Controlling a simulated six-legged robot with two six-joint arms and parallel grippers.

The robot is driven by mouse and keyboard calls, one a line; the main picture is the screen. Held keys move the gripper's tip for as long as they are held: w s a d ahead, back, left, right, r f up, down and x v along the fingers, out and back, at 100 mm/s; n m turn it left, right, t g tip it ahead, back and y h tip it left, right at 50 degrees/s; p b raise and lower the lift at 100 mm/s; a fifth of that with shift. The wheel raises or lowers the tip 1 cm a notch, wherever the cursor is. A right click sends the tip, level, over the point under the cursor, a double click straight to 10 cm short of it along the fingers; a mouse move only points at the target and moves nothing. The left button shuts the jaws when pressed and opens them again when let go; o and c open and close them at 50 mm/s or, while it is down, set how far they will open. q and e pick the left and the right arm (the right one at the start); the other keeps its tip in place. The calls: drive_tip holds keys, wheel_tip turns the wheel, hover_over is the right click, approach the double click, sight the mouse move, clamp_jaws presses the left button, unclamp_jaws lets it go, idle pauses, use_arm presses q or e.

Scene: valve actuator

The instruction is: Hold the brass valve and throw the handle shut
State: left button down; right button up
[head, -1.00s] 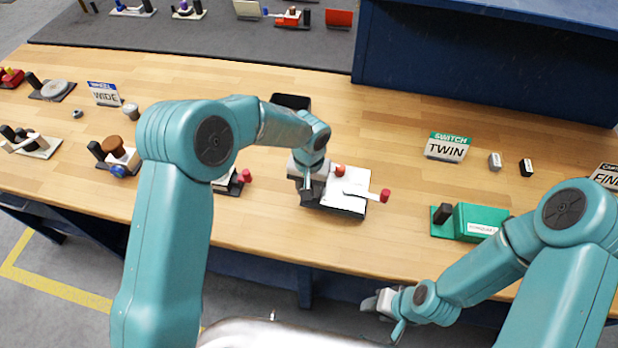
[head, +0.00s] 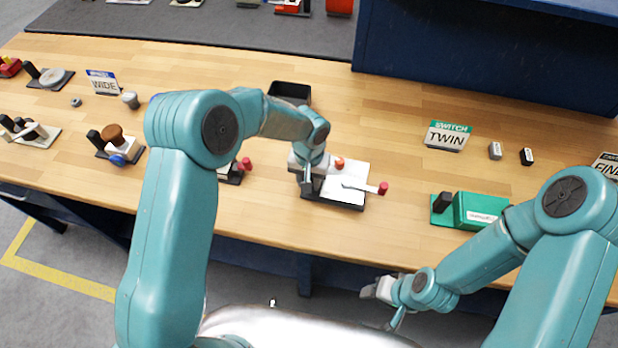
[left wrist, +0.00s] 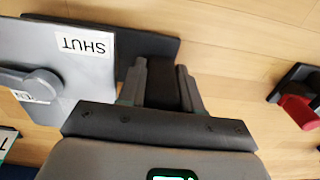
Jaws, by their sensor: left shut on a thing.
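The valve unit on the bench has a pale plate (head: 350,176) on a dark base. No brass colour shows on it. Its handle is a pale lever (head: 362,186) with a red knob (head: 384,188) at its right end. The left wrist view shows the plate with a SHUT label (left wrist: 84,44) and the lever's round hub (left wrist: 42,85). My left gripper (head: 306,187) is at the unit's left end. In the wrist view its fingers (left wrist: 165,90) are shut around the dark upright grip block (left wrist: 163,82). My right gripper (head: 378,289) hangs empty in front of the bench; its jaw gap is unclear.
A green box unit (head: 480,209) and a TWIN sign (head: 447,136) stand to the right. A red-knobbed unit (head: 246,163) is close on the left, partly behind my arm. A black tray (head: 290,91) is behind. Bare bench lies between the valve unit and green box.

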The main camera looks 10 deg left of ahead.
sight(383, 190)
drive_tip(key=shift+c, duration=0.3)
idle(0.9)
drive_tip(key=w+d+r+m+y, duration=0.1)
drive_tip(key=w+r+m+y, duration=0.3)
drive_tip(key=m, duration=0.1)
drive_tip(key=w+r+m+y, duration=0.3)
drive_tip(key=w+m, duration=0.1)
drive_tip(key=m, duration=0.2)
drive_tip(key=w+d+r+m+t+y, duration=0.1)
drive_tip(key=w+r+m+y, duration=0.3)
drive_tip(key=m, duration=0.2)
drive_tip(key=shift+w+d+r+y, duration=0.15)
drive_tip(key=shift+d+r+y, duration=0.15)
drive_tip(key=w+d+m+t, duration=0.1)
drive_tip(key=w+d+r+m+t, duration=0.1)
drive_tip(key=w+d+t, duration=0.1)
drive_tip(key=w+d+r+m+t+y, duration=0.1)
drive_tip(key=w+t, duration=0.1)
drive_tip(key=shift+d, duration=0.3)
drive_tip(key=shift+w+a, duration=0.1)
drive_tip(key=shift+w, duration=0.15)
drive_tip(key=x, duration=1.1)
drive_tip(key=shift+a+r, duration=0.1)
